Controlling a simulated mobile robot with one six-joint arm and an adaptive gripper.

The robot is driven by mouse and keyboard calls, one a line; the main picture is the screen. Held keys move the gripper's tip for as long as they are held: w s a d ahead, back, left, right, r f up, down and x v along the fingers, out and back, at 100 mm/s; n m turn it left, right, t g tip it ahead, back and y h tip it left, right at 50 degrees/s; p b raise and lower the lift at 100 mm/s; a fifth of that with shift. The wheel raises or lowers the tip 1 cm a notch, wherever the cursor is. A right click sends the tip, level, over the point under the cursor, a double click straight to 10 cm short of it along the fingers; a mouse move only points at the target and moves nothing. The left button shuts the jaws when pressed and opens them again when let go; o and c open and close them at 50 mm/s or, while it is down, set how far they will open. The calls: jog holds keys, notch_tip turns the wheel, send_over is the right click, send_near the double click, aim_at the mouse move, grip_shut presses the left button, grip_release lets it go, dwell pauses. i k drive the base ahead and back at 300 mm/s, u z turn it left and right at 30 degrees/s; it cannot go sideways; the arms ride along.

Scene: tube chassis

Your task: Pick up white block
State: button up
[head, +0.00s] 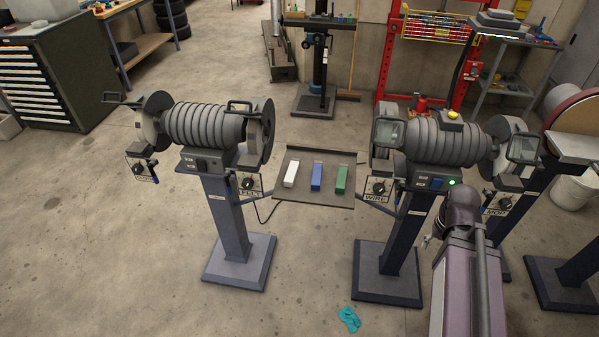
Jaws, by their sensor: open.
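The white block (291,174) lies on a dark tray (314,202) between two bench grinders. It is the leftmost of three blocks, with a blue block (316,178) in the middle and a green block (341,180) on the right. The blocks lie apart from each other. My arm rises at the lower right. Only a small part of my gripper (428,240) shows at the left of the arm's end, and the rest is hidden behind the arm. It is open, well to the right of the white block and apart from it.
The left grinder (205,126) and right grinder (436,141) stand on pedestals flanking the tray. A cable hangs below the tray's left side. A teal cloth (349,319) lies on the floor.

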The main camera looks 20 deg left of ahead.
aim_at(290, 178)
jog(key=z, duration=0.3)
jog(key=k, duration=0.95)
jog(key=u, duration=0.65)
jog(key=i, duration=1)
jog(key=u, duration=0.05)
